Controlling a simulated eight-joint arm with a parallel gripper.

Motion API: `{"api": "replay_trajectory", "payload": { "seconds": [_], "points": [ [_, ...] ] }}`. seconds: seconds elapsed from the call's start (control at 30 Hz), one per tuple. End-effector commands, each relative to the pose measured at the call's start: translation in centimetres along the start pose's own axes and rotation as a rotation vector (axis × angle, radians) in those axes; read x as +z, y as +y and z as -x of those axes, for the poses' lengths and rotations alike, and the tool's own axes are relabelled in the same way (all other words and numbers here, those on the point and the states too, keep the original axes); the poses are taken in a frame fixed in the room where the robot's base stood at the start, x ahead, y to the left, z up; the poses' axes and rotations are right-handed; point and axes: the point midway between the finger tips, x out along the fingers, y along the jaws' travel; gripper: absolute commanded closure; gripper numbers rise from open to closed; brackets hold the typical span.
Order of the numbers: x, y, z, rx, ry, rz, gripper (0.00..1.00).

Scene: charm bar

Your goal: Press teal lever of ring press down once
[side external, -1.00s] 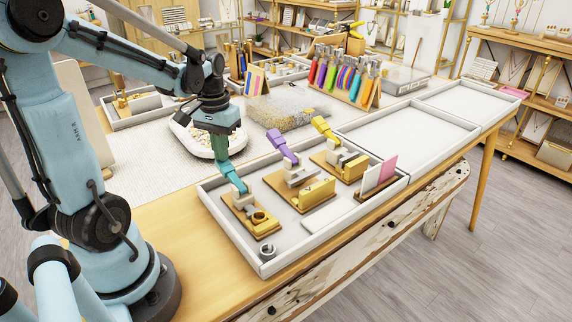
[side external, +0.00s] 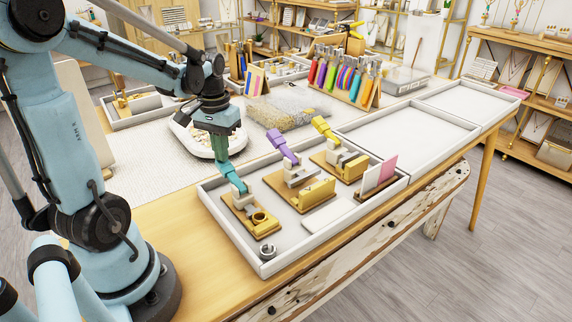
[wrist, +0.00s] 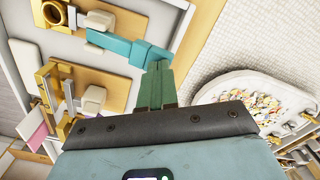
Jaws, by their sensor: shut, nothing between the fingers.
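The ring press with the teal lever (side external: 236,183) stands at the near left of the white tray, on a wooden base with a brass ring holder (side external: 259,217). The lever slopes up toward my gripper (side external: 221,160). My gripper's green fingers are shut and empty, pointing down at the lever's raised end. In the wrist view the fingertips (wrist: 157,68) overlap the end of the teal lever (wrist: 120,46). They look in contact or very close; I cannot tell which.
A press with a purple lever (side external: 280,145) and one with a yellow lever (side external: 325,129) stand to the right in the white tray (side external: 232,236). A small metal ring piece (side external: 267,251) lies in its near corner. A white bead dish (side external: 185,131) sits behind my gripper.

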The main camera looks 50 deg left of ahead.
Motion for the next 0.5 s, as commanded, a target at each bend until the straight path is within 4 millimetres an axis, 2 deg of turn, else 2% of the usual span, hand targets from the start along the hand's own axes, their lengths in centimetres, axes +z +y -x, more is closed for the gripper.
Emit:
{"api": "replay_trajectory", "payload": {
  "seconds": [0.5],
  "points": [
    [0.1, 0.2, 2.4, -0.001, 0.000, 0.000, 1.00]
  ]
}}
